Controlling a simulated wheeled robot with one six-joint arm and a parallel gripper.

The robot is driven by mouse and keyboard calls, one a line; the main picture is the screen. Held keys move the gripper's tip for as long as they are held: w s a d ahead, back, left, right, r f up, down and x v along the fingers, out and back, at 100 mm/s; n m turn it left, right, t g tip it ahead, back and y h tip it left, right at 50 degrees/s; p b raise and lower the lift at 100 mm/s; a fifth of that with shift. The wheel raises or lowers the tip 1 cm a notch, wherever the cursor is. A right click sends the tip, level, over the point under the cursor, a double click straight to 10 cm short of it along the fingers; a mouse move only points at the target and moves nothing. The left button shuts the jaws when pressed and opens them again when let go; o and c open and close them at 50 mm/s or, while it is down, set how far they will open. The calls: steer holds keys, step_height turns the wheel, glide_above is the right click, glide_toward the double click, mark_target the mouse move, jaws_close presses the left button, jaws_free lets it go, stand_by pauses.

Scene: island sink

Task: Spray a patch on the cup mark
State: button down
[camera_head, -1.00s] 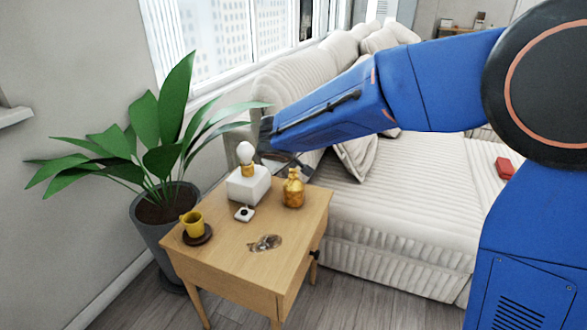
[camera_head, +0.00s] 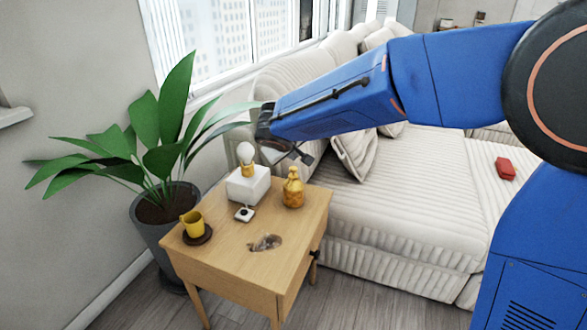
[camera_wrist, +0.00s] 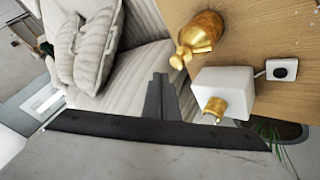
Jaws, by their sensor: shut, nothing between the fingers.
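An amber-gold bottle (camera_head: 293,188) stands upright on the wooden side table, near its back right corner. It also shows in the wrist view (camera_wrist: 203,32). A brownish-grey mark (camera_head: 265,243) lies on the tabletop near the front edge. A yellow cup (camera_head: 191,222) sits on a dark round coaster (camera_head: 198,238) at the left. My gripper (camera_head: 308,158) is above and behind the bottle, apart from it, partly hidden by my blue arm. In the wrist view its dark fingers (camera_wrist: 160,78) are together and hold nothing.
A lamp with a white block base (camera_head: 248,186) and bare bulb stands beside the bottle, with a small white switch (camera_head: 244,214) in front. The wooden side table (camera_head: 225,262) is otherwise clear. A potted plant (camera_head: 160,165) is left; a cream sofa (camera_head: 400,205) is right.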

mark_target(293, 170)
steer(key=shift+r, duration=1.95)
steer(key=s+d+m+g, duration=0.1)
steer(key=s+d, duration=0.5)
steer(key=d, duration=0.3)
steer(key=s+d+r+m+g+h, duration=0.1)
steer(key=s+d+m, duration=0.1)
steer(key=s+d, duration=0.45)
steer(key=s+d+m+g, duration=0.1)
steer(key=s+d, duration=0.3)
steer(key=d, duration=0.6)
steer(key=s+d+f+m, duration=0.1)
steer(key=s+d+f, duration=0.1)
steer(key=s, duration=0.5)
steer(key=s+d+f+m+g+y, duration=0.1)
steer(key=s+d+f, duration=0.1)
steer(key=s, duration=0.5)
steer(key=s+d+f+m+y, duration=0.1)
steer(key=s+d+f, duration=0.1)
steer(key=s, duration=0.6)
steer(key=shift+d+f, duration=0.4)
steer(key=shift+d, duration=0.2)
